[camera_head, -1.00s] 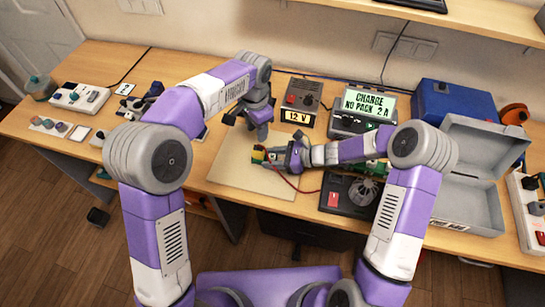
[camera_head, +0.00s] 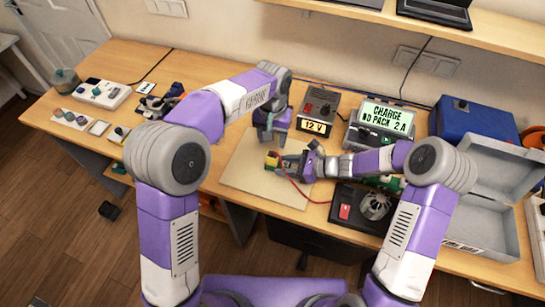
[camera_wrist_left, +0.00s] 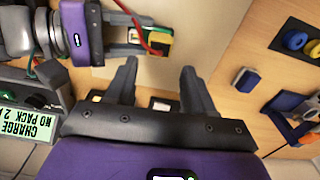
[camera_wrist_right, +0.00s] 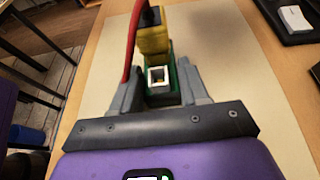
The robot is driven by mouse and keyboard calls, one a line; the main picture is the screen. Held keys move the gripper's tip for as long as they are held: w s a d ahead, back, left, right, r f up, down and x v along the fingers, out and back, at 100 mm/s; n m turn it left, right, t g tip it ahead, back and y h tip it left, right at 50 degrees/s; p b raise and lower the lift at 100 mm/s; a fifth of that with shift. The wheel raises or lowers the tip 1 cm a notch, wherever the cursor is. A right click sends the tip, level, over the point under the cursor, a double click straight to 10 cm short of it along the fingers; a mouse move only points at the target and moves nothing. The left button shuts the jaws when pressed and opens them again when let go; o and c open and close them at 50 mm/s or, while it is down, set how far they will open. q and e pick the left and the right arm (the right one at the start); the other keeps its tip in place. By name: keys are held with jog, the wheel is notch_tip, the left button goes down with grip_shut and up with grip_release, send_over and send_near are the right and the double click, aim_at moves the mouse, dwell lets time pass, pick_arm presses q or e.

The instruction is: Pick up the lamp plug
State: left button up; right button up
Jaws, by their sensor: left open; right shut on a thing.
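I cannot tell for sure which thing is the lamp plug. My right gripper (camera_head: 283,164) is shut on a green block joined to a yellow connector (camera_head: 271,162) with a red wire, held over the pale mat (camera_head: 240,180). The right wrist view shows the green block (camera_wrist_right: 161,87) between the fingers, with a white-rimmed opening facing my wrist, and the yellow part (camera_wrist_right: 153,40) beyond it. My left gripper (camera_head: 268,139) is open and empty, behind the held block. In the left wrist view, the yellow and green block (camera_wrist_left: 152,40) lies above and apart from the left fingertips (camera_wrist_left: 158,75).
The 12 V box (camera_head: 317,108) and the charger (camera_head: 382,125) stand behind the grippers. A black base with a red switch (camera_head: 347,212) is right of the mat. An open grey case (camera_head: 480,220) is at the right. The mat's front left is clear.

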aim_at(272, 154)
pick_arm(q)
notch_tip(272, 154, down, 8)
jog(key=shift+w+f, duration=0.1)
jog(key=shift+f, duration=0.15)
jog(key=c, duration=0.8)
pick_arm(e)
jog(key=o, duration=1.2)
pick_arm(q)
notch_tip(272, 154, up, 10)
pick_arm(e)
jog(key=shift+d, duration=0.1)
jog(key=v, duration=1.2)
